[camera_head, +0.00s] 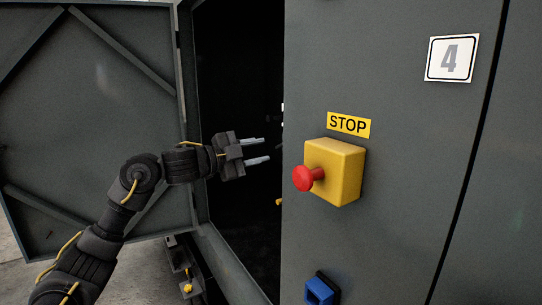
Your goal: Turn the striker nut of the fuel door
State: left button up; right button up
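The grey door (90,110) on the left stands swung open, with diagonal braces on its inner face. My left gripper (262,150) is in front of the dark opening (245,60) of the enclosure. Its two pale fingers are apart with nothing between them, pointing right toward the edge of the front panel. A small yellow-orange piece (279,202) shows at that edge below the fingers; I cannot tell what it is. I cannot make out a striker nut. My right gripper is not in view.
The grey front panel (410,140) carries a yellow box (345,175) with a red stop button (303,178), a STOP label (349,125), a number 4 plate (451,59) and a blue socket (320,291). The button juts out right of my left gripper. Concrete floor (135,275) shows below the door.

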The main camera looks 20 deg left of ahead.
pick_arm(q)
jog(key=shift+b+v, duration=0.75)
jog(key=shift+v, duration=1.9)
